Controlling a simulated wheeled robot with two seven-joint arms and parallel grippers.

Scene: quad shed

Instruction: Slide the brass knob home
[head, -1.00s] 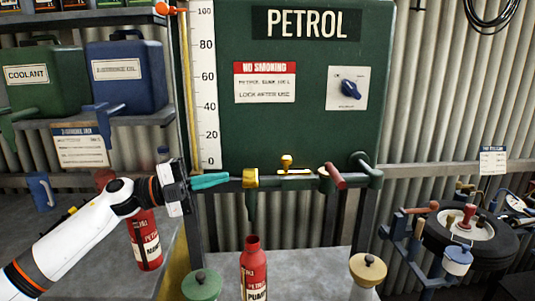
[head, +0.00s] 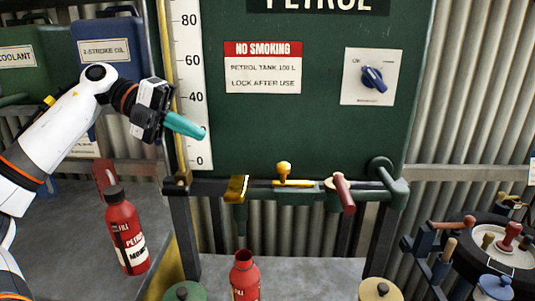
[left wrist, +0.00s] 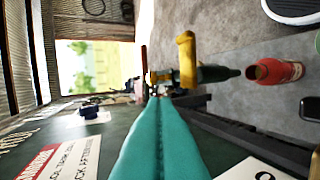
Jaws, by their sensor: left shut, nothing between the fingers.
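The brass knob (head: 284,170) stands up near the left end of a short brass slot plate (head: 298,183) on the pipe rail under the green petrol tank. My left gripper (head: 203,133) has teal fingers, shut and empty. It is in front of the tank's level gauge, up and left of the knob, apart from it. In the left wrist view the shut fingers (left wrist: 157,103) point along the tank front. A yellow lever (head: 236,188) sits left of the knob; it also shows in the left wrist view (left wrist: 187,58). My right gripper is not in view.
A red-handled lever (head: 343,192) is close right of the slot. A red bottle (head: 244,276) stands below the rail, between a green-topped and a tan-topped container. Another red bottle (head: 126,232) stands on the left bench. A wheel (head: 500,245) is at right.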

